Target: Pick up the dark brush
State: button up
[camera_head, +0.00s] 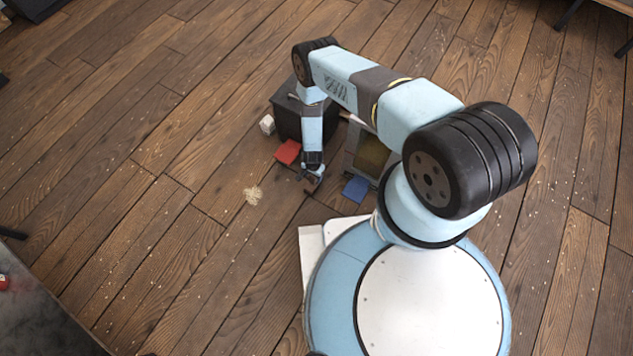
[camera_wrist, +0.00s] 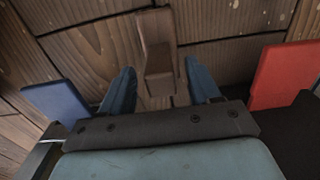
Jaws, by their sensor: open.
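A dark brown, blocky object that appears to be the brush (camera_wrist: 156,35) lies on the wooden floor between my fingers in the wrist view. In the head view the brush (camera_head: 311,187) shows only as a small brown patch below my fingers. My gripper (camera_wrist: 159,67) is open, with one finger on each side of the brush and a visible gap on both sides. In the head view my gripper (camera_head: 312,177) points down close to the floor.
A red block (camera_head: 288,151) and a blue block (camera_head: 356,188) lie on either side of my gripper.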

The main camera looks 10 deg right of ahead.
grip_shut()
dwell(0.6)
